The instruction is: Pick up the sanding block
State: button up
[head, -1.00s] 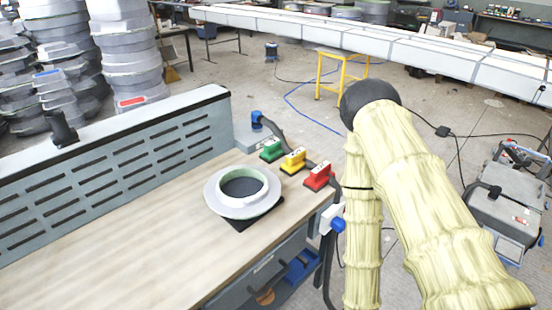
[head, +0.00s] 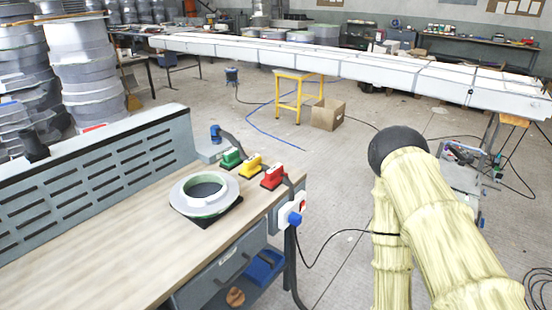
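No object is plainly recognisable as the sanding block. Three small block-like items with dark bases stand in a row at the far right end of the workbench (head: 95,235): a green one (head: 231,158), a yellow one (head: 251,165) and a red one (head: 273,177). I cannot tell whether any of them is a sanding block. A round pale mould ring (head: 180,201) sits beside them on a dark square pad. My arm, in a pale yellow sleeve with a dark joint, rises at the right, apart from the bench. My gripper is out of the picture.
A slotted grey panel (head: 100,165) runs along the bench's back edge. A blue bin (head: 265,268) and a small brown item (head: 235,297) are below the bench top. A yellow stool (head: 298,95) and a cardboard box (head: 328,115) stand beyond. The floor between is mostly clear, with cables.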

aim_at(232, 160)
jog(key=z, duration=1.15)
jog(key=i, duration=1.4)
jog(key=u, duration=2.7)
